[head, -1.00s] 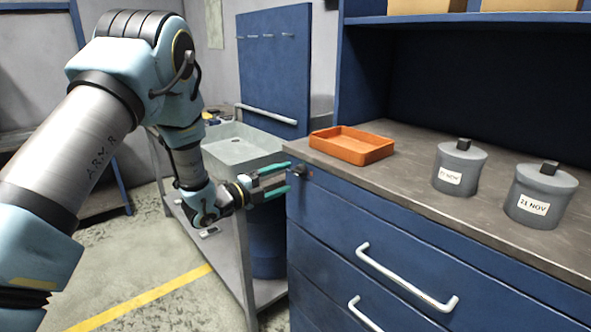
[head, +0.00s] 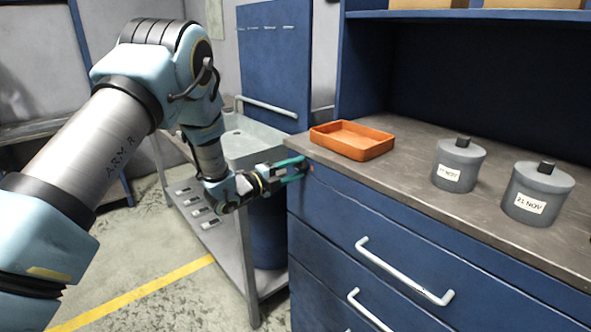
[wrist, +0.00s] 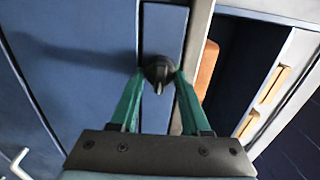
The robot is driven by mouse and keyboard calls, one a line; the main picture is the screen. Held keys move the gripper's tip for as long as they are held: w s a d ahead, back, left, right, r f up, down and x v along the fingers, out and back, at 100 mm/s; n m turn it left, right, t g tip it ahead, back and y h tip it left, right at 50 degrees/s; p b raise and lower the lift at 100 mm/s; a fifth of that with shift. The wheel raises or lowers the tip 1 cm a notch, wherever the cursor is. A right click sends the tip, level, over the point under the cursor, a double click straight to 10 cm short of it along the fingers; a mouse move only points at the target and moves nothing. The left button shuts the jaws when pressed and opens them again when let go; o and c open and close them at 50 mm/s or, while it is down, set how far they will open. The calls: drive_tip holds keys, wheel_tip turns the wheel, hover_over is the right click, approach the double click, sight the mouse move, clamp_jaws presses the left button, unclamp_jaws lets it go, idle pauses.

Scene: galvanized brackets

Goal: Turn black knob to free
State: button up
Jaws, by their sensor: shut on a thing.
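The black knob (wrist: 158,72) sits on the blue front of the drawer cabinet (head: 345,215), just under the worktop's left corner. In the wrist view it is between the green fingertips of my gripper (wrist: 156,84), with a finger touching each side. My gripper (head: 300,168) is shut on it in the head view, where the fingers mostly hide the knob. Any marking for its positions does not show.
An orange tray (head: 352,152) and two grey lidded pots (head: 458,165) (head: 537,193) stand on the worktop. A grey trolley (head: 243,255) with a basin (head: 245,140) stands close behind my gripper. White drawer handles (head: 405,272) stick out below.

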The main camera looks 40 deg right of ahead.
clamp_jaws()
drive_tip(key=shift+f+b, duration=0.1)
drive_tip(key=shift+b, duration=0.3)
drive_tip(key=n+b, duration=0.5)
drive_tip(key=shift+w+n, duration=0.1)
drive_tip(key=shift+n, duration=0.2)
drive_tip(key=n+b, duration=0.3)
drive_tip(key=n, duration=0.9)
drive_tip(key=shift+w+r, duration=0.1)
drive_tip(key=shift+r, duration=0.1)
drive_tip(key=shift+n, duration=0.3)
